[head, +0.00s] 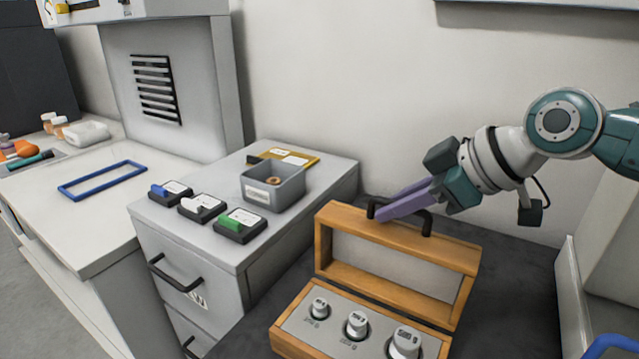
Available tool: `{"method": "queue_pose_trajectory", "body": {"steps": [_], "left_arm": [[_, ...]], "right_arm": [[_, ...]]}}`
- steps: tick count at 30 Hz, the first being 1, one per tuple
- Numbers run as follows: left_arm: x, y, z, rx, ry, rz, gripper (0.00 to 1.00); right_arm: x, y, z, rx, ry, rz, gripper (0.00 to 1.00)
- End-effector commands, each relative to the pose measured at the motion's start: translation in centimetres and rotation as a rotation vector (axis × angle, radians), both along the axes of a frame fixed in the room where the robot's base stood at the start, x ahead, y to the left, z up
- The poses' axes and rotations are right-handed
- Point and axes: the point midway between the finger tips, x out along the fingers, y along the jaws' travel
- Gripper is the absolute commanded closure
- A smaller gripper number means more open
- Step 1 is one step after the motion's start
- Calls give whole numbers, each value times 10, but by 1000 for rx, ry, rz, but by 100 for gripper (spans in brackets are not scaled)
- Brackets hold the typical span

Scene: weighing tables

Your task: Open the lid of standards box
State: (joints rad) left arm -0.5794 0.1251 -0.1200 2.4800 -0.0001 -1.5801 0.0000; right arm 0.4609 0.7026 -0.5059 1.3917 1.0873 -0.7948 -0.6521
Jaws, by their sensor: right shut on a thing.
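The wooden standards box (290,338) stands on the dark table at the bottom centre, with several metal weights (357,324) in its grey insert. Its wooden lid (455,257) is raised, standing roughly upright at the box's back edge, its grey inner side facing me. A black handle (427,222) sits on the lid's top edge. My right gripper (380,212) comes in from the right, with its purple fingers shut on the handle near its left end. The fingers hide part of the handle. My left gripper is not in view.
A grey cabinet (190,258) stands left of the box, carrying a grey bin (273,192), a yellow clipboard (310,158) and several small black stands (240,226). A blue frame (103,180) lies on the white bench further left. The wall is close behind the lid.

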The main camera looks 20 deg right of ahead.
Motion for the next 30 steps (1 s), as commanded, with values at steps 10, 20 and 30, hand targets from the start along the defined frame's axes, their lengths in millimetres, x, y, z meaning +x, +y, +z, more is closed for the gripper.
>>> {"method": "queue_pose_trajectory", "body": {"steps": [10, 20, 30], "left_arm": [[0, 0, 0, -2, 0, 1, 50], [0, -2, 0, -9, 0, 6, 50], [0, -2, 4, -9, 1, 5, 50]], "right_arm": [[1, 0, 1, -1, -3, 2, 84], [0, 0, 1, 0, -1, 1, 73], [-25, -16, 28, -6, -2, 2, 73]]}}
